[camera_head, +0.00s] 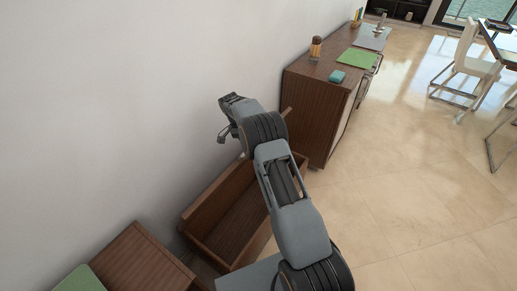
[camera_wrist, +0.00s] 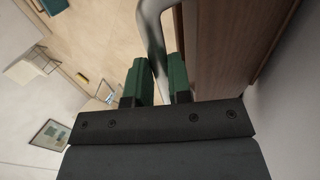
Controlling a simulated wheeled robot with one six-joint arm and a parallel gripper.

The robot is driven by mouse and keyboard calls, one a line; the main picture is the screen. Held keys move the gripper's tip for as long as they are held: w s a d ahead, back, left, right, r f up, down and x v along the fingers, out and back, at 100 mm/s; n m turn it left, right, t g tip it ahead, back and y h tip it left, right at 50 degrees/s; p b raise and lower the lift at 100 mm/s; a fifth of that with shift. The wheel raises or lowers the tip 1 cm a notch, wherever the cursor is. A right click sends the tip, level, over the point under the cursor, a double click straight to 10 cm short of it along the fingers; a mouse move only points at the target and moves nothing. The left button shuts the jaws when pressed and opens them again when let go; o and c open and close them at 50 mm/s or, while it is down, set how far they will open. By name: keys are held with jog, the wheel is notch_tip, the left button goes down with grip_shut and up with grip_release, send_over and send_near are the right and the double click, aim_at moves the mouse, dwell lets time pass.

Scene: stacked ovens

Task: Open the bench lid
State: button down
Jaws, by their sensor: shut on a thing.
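The wooden bench (camera_head: 265,239) stands against the wall in the head view, with its dark inside showing. Its brown lid (camera_head: 212,196) is raised at the wall side, and my arm covers part of it. In the wrist view the lid's wood panel (camera_wrist: 225,40) fills the upper right. A curved grey metal handle (camera_wrist: 151,30) passes between the green fingers of my gripper (camera_wrist: 163,80), which is shut on it. In the head view the wrist end of my arm is near the wall above the bench, and the fingers cannot be made out.
A brown cabinet (camera_head: 312,92) stands beyond the bench, with a green item (camera_head: 357,58) and small objects on top. Another wooden piece (camera_head: 140,262) is at the lower left. The wall (camera_head: 110,110) is close behind. Open tiled floor (camera_head: 410,170) lies to the right, with white chairs (camera_head: 470,67) farther off.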

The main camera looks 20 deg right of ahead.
jog(key=shift+w+a+f, duration=0.2)
jog(key=shift+w+a, duration=0.55)
jog(key=c, duration=1.5)
grip_release()
jog(key=shift+o, duration=0.7)
jog(key=shift+w+a+f, duration=0.1)
jog(key=shift+a+f, duration=0.05)
jog(key=o, duration=0.3)
jog(key=shift+w, duration=0.1)
jog(key=shift+d, duration=0.2)
jog(key=shift+r, duration=0.25)
